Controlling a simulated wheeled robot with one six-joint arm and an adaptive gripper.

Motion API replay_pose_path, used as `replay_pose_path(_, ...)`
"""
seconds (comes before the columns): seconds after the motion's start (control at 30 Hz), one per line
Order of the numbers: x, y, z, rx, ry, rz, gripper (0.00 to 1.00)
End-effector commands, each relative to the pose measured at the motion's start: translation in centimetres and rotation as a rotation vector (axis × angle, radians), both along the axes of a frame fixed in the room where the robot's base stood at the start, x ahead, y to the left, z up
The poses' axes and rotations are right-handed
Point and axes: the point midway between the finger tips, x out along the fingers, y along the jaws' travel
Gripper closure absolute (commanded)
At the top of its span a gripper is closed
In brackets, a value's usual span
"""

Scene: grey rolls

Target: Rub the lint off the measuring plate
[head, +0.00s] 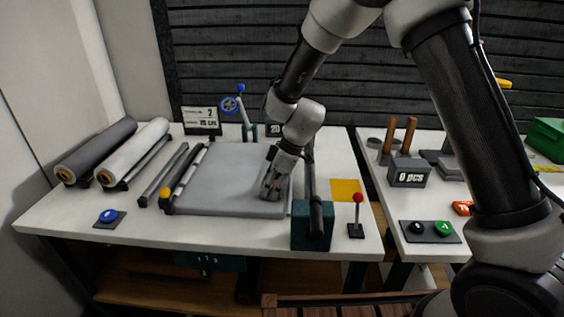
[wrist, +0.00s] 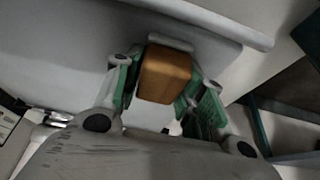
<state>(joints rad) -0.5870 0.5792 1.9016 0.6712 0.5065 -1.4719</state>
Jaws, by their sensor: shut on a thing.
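The measuring plate (head: 215,182) is a flat grey slab on the white table. Its grey surface also shows in the wrist view (wrist: 60,45). My gripper (head: 270,190) points down over the right part of the plate. In the wrist view its green-lined fingers are shut on a brown-orange block (wrist: 165,74), one on each side. A pale strip shows along the block's far edge. The block is close to the plate, but I cannot tell if it touches. I cannot make out any lint; the gripper hides part of the plate.
A teal block with a dark bar (head: 313,222) stands at the plate's right, beside a red-knobbed lever (head: 357,214). Grey and white rolls (head: 95,150) lie farther left. A blue button (head: 109,217) sits at the front left.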

Motion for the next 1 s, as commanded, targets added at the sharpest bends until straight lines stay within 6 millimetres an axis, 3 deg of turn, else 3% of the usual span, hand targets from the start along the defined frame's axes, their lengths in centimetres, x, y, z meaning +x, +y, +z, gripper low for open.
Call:
replay_pose_path(0.13, 0.3, 0.0, 0.3, 0.000, 0.000, 0.000, 0.83)
replay_pose_path(0.23, 0.5, -0.1, 2.6, 0.002, -0.006, 0.000, 0.83)
replay_pose_path(0.8, 1.1, -0.7, 7.5, 0.000, -0.003, -0.012, 0.83)
replay_pose_path(1.0, 1.2, -0.7, 8.3, -0.001, 0.000, -0.014, 0.83)
